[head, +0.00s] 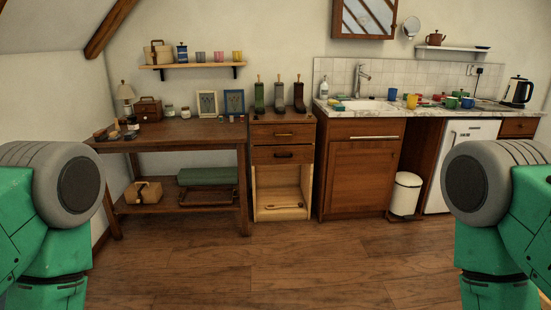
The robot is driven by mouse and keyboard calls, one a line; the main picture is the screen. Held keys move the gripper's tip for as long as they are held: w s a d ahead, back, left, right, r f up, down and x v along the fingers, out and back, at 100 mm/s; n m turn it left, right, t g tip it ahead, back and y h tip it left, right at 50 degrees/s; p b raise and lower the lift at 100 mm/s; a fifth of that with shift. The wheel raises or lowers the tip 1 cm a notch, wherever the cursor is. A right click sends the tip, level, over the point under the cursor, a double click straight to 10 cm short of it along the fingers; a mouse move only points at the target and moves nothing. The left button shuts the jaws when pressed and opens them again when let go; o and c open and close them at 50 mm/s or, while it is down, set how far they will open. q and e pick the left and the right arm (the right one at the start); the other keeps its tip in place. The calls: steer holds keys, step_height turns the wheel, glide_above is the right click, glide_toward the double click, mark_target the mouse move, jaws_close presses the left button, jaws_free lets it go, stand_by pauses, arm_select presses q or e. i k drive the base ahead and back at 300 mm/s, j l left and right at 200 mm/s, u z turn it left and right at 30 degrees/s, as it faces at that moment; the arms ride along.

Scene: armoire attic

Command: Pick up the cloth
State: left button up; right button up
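I cannot make out for certain which thing is the cloth. A small patterned item (337,104) lies on the counter left of the sink, too small to tell if it is fabric. A green, flat-topped thing (207,176) rests on the lower shelf of the brown table; it could be a case or something covered. Only green and grey parts of my two arms show, at the left and right edges. Neither gripper is in the picture.
The brown table (190,135) stands left, with boxes and jars on top. A drawer cabinet (283,155), a sink unit (361,176), a white bin (405,195) and a small fridge (458,150) line the wall. The wooden floor (270,270) in front is clear.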

mark_target(339, 108)
steer(key=i+j, duration=0.1)
steer(key=i, duration=1.85)
